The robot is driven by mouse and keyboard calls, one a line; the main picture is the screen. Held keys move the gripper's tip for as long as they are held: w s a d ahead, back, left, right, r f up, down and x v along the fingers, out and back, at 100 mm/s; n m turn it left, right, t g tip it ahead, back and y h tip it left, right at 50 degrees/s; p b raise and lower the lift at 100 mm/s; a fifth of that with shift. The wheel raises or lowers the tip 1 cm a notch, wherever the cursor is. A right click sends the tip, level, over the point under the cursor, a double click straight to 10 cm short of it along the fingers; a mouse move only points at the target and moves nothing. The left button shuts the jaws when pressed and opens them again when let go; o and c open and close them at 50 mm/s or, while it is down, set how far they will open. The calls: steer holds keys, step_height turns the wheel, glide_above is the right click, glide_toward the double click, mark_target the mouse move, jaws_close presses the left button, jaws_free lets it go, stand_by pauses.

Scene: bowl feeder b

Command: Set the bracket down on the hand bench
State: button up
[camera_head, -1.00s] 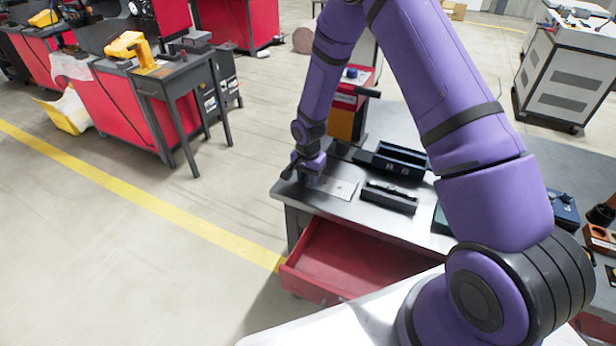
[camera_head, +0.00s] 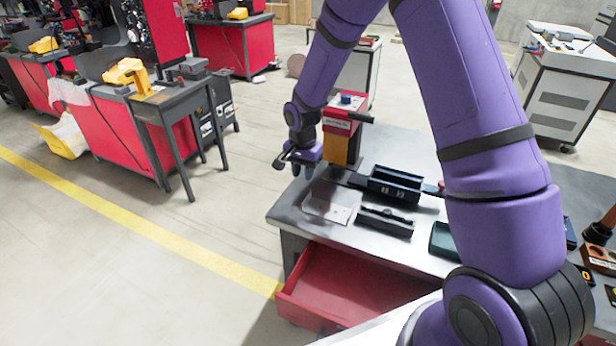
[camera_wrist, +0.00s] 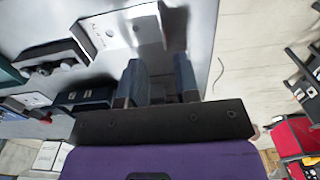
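The hand bench (camera_head: 285,212) has a grey metal top. A flat, pale metallic piece that looks like the bracket (camera_head: 318,203) lies near its left end, against a light marked plate (camera_head: 341,213). It also shows in the wrist view (camera_wrist: 149,25); its outline is hard to separate from the plate and the shiny top. My gripper (camera_head: 303,172) is above the bench's left end, clear of the top. In the wrist view, its two blue-grey fingers (camera_wrist: 160,82) stand apart with nothing visible held between them.
A black fixture (camera_head: 385,221) and a dark blue bin (camera_head: 394,186) stand right of the plate. A red and yellow device (camera_head: 342,135) stands behind. A red drawer (camera_head: 350,285) hangs open at the front. Open floor lies left of the bench.

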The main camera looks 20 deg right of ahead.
steer(key=s+d+r+n+t, duration=0.15)
steer(key=s+r, duration=0.35)
steer(key=r, duration=0.7)
steer(key=s+d+r+n+t, duration=0.1)
steer(key=s+d+r+n, duration=0.15)
steer(key=s+r, duration=0.65)
steer(key=s+d+r+n+t, duration=0.1)
steer(key=s+r+n, duration=0.1)
steer(key=s+r, duration=0.4)
steer(key=s+d+r+n+t, duration=0.1)
steer(key=s+r, duration=0.6)
steer(key=s, duration=0.7)
steer(key=shift+d+r+n+t, duration=0.25)
steer(key=shift+d+n+t, duration=0.15)
steer(key=shift+n, duration=0.6)
steer(key=shift+s+a, duration=0.55)
steer(key=shift+s, duration=0.15)
